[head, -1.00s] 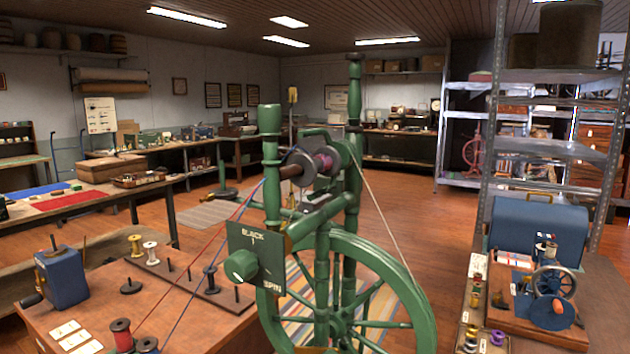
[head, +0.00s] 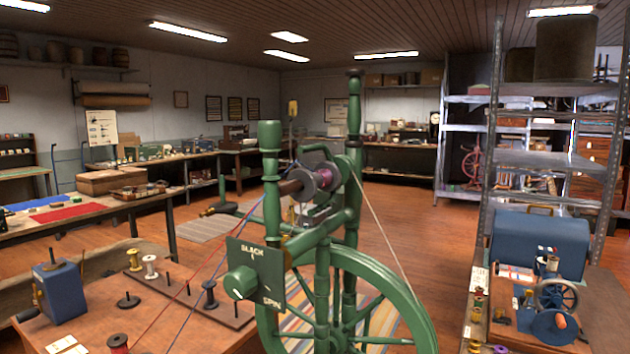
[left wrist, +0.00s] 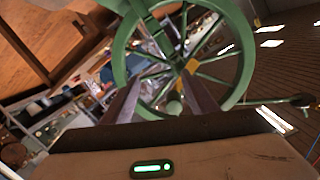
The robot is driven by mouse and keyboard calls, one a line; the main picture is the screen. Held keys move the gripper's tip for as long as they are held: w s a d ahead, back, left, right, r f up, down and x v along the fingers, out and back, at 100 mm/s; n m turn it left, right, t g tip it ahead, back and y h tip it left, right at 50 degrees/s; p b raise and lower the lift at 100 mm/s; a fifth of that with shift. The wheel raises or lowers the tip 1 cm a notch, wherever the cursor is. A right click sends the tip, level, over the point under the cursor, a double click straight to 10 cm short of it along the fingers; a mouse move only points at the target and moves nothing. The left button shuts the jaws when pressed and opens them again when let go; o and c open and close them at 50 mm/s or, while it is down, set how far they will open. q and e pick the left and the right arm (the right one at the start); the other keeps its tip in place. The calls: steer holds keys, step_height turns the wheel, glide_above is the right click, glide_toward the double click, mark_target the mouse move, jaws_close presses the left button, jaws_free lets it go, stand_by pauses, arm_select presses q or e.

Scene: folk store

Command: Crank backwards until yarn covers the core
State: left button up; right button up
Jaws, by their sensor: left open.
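A green spinning wheel (head: 385,265) stands in the middle of the head view. Near its top is a bobbin with a brown core (head: 291,187), a dark grey disc (head: 316,181) and a purple part (head: 328,177). Red and blue yarns run from this area down to the left. A green knob (head: 240,283) sits on its plate marked SLACK and SPIN. A blue box with a side crank (head: 60,291) stands at left. In the left wrist view my left gripper (left wrist: 160,85) is open and empty, with a green wheel (left wrist: 235,50) beyond its fingers. My right gripper is not in view.
A spool rack (head: 195,302) and red spool (head: 118,344) are on the left table. At right, a table holds a small winder with a blue wheel (head: 557,294) and a blue case (head: 540,241). Metal shelving (head: 545,160) rises behind it. Open floor lies behind the wheel.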

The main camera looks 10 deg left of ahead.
arm_select(q)
steer(key=shift+s, duration=0.1)
steer(key=v, duration=0.8)
steer(key=shift+s+a, duration=0.15)
steer(key=shift+s, duration=0.2)
steer(key=shift+r, duration=0.1)
